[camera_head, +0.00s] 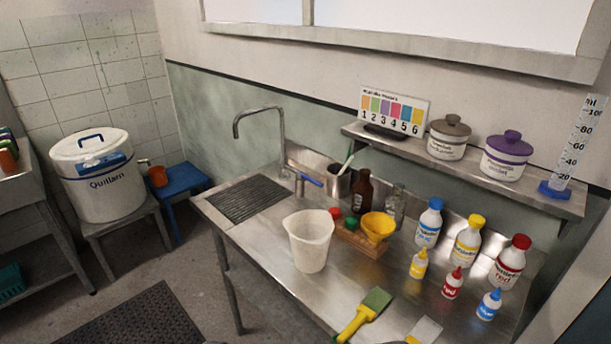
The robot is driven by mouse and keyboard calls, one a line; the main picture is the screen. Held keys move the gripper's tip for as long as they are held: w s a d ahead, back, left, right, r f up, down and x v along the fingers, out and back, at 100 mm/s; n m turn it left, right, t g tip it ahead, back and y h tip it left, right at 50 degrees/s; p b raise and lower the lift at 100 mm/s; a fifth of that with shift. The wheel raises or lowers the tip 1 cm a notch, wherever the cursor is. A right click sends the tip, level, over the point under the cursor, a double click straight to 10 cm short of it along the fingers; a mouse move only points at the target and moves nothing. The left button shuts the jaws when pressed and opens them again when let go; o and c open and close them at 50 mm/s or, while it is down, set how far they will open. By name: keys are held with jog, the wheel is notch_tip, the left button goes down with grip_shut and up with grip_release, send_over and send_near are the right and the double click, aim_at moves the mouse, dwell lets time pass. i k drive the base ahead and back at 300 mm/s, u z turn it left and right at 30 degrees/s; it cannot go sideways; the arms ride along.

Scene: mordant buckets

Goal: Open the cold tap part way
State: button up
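A tall grey gooseneck spout (281,140) rises from the back of the steel counter, its mouth turned left over the ribbed drainboard. A small tap with a blue lever (311,180) stands near the foot of the spout; I take it as the cold tap. The lever points to the right and slightly down. I cannot tell whether it is open, and no water shows at the spout. My gripper is not in view.
A shelf (520,188) overhangs the back right. The ribbed drainboard (252,199) is bare.

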aim_at(299, 174)
jog(key=u, duration=0.35)
jog(key=i, duration=1.9)
jog(key=z, duration=0.65)
